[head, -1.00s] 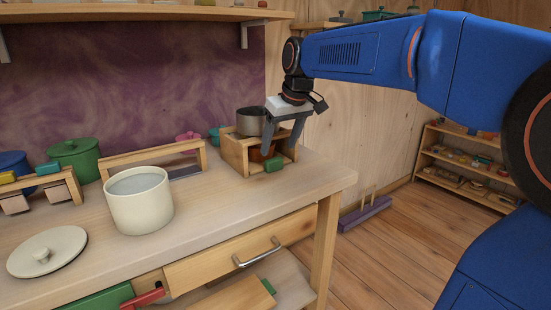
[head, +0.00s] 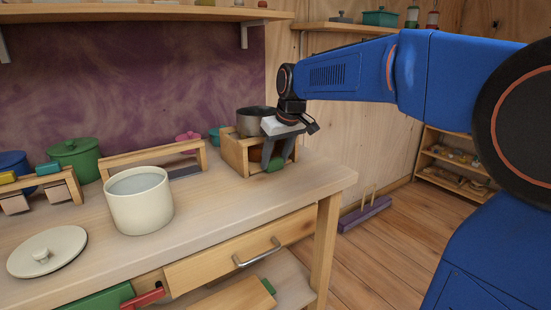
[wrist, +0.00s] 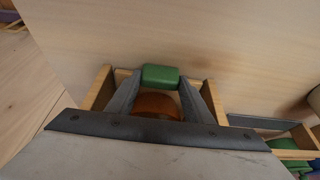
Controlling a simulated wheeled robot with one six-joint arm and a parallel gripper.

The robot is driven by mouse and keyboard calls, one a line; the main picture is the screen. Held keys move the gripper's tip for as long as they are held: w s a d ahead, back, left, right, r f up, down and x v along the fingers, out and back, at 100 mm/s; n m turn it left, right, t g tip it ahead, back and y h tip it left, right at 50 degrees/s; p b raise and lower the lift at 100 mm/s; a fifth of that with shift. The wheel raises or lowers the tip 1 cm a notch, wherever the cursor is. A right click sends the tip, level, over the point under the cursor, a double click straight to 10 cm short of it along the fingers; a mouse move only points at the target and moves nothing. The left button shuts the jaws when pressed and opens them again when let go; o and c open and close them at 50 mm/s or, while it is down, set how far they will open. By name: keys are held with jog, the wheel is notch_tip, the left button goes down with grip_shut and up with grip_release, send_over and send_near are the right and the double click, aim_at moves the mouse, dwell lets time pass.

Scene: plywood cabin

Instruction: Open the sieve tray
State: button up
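A small wooden box unit (head: 235,152) stands at the back right of the workbench. Its front has a green handle (head: 276,164), which also shows in the wrist view (wrist: 161,76). I take this to be the sieve tray's handle; the tray itself is mostly hidden by my gripper. My gripper (head: 279,162) is at the front of the unit. In the wrist view its two fingers (wrist: 161,83) flank the green handle, with no clear gap at its ends. They appear shut on it. A rounded orange-brown thing (wrist: 157,104) lies inside the unit.
A metal pot (head: 254,121) sits on the unit. A cream pot (head: 140,205) and its lid (head: 48,250) stand at the left on the bench. The benchtop (head: 235,205) in front of the unit is clear. A drawer with a metal handle (head: 258,254) is below.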

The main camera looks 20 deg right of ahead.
jog(key=c, duration=0.3)
jog(key=s+d, duration=0.1)
jog(key=s, duration=0.3)
jog(key=s+d, duration=0.1)
jog(key=s, duration=0.3)
jog(key=s+d, duration=0.2)
jog(key=s, duration=0.2)
jog(key=shift+s, duration=0.3)
jog(key=o, duration=1.5)
jog(key=shift+r, duration=0.1)
jog(key=v, duration=1.7)
jog(key=shift+s+d+r, duration=0.1)
